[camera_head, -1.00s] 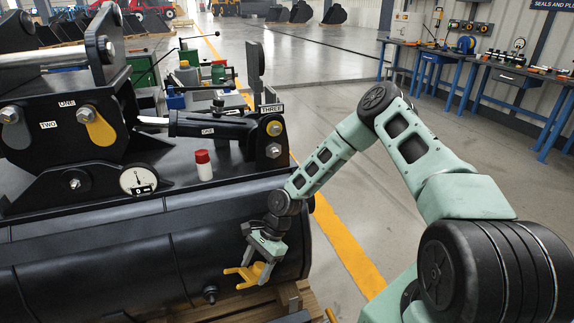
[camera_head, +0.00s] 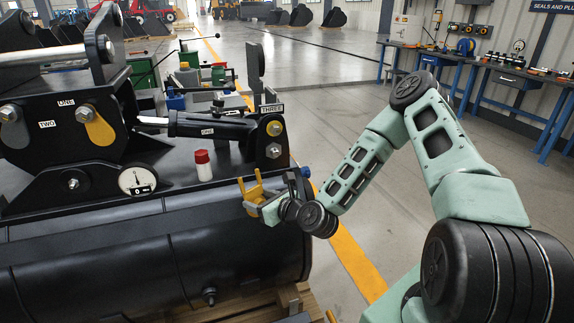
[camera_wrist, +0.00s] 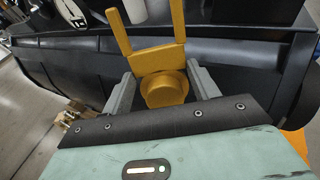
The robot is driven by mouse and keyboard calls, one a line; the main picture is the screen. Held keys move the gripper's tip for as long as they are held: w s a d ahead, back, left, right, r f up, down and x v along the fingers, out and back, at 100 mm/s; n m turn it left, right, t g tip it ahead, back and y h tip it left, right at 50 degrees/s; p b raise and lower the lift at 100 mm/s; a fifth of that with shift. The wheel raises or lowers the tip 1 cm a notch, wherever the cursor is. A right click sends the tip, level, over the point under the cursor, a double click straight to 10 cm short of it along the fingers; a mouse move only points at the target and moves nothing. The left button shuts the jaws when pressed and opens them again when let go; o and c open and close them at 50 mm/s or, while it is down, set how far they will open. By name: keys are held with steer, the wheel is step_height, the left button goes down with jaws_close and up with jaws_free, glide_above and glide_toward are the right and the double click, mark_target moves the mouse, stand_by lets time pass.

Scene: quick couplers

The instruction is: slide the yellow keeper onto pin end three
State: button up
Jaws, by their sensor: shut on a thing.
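My gripper (camera_head: 266,212) is shut on the yellow keeper (camera_head: 254,192), a two-pronged fork with a round yellow knob. In the wrist view the keeper (camera_wrist: 160,60) sits between my two grey fingers (camera_wrist: 162,92), its prongs pointing up and away from me. The label THREE (camera_head: 271,108) stands on the black bracket at the right end of the coupler. Below it are a brass-coloured pin end (camera_head: 274,128) and a grey bolt head (camera_head: 273,150). The keeper is in front of and below this bracket, apart from it. The fork's opening faces up.
A white bottle with a red cap (camera_head: 203,165) stands on the black deck left of the keeper. A dial gauge (camera_head: 138,180) is further left. Open floor lies to the right.

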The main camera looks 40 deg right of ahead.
steer(key=d+r+m+t+h, duration=0.2)
steer(key=d+r+m+h, duration=0.3)
steer(key=d+r+h, duration=0.2)
step_height(320, 180, up, 2)
steer(key=shift+d+t+h, duration=0.3)
steer(key=shift+d+h, duration=0.1)
steer(key=shift+d, duration=0.55)
steer(key=shift+s, duration=0.15)
steer(key=shift+x, duration=2.8)
steer(key=shift+x, duration=1.9)
steer(key=o, duration=0.9)
steer(key=shift+o, duration=0.2)
steer(key=shift+f, duration=0.1)
